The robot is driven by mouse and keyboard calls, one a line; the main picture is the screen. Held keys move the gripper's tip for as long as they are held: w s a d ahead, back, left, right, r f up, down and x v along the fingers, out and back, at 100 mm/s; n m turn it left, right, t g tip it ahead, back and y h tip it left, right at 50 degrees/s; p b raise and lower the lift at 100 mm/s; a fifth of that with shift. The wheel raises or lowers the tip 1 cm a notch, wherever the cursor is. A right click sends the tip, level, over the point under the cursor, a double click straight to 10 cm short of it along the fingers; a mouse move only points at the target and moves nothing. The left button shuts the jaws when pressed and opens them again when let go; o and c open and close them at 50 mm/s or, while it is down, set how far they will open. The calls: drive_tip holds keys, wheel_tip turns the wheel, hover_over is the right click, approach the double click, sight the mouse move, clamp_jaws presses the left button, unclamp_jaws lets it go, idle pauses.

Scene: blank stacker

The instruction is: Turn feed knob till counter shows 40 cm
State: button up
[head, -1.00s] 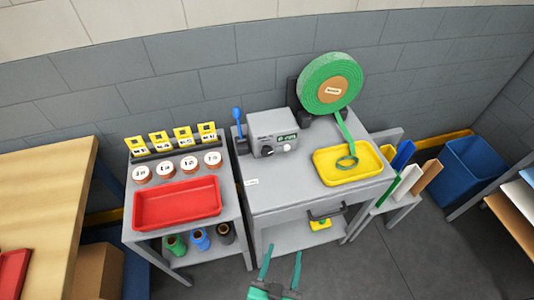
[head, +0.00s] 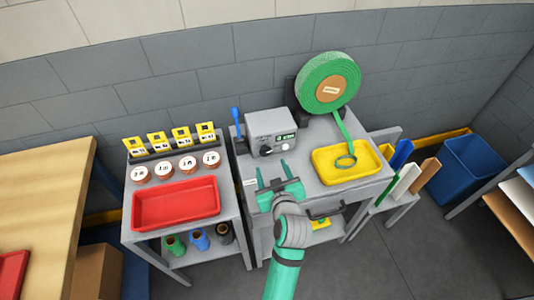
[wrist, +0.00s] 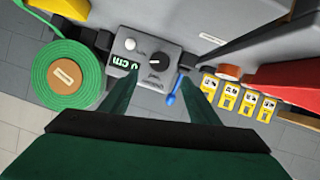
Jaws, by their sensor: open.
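The grey feed unit (head: 262,130) stands on the grey bench. Its black feed knob (head: 267,148) is on the front; in the wrist view the knob (wrist: 156,59) lies just beyond and between my fingertips. The counter (head: 286,136) has green characters; in the wrist view the counter (wrist: 126,65) seems to read 0 cm, partly covered by a finger. My gripper (head: 271,169) is open and empty, in front of the unit and apart from the knob. It also shows in the wrist view (wrist: 157,82).
A green strap roll (head: 318,88) stands right of the unit, its strap ending in a yellow tray (head: 322,176). A blue-handled lever (head: 236,118) stands close on the left. A red tray (head: 176,222) and labelled discs occupy the left cart.

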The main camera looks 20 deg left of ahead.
sight(266, 152)
drive_tip(key=x, duration=1)
drive_tip(key=shift+w+a+f, duration=0.1)
drive_tip(key=shift+w, duration=0.35)
drive_tip(key=c, duration=1)
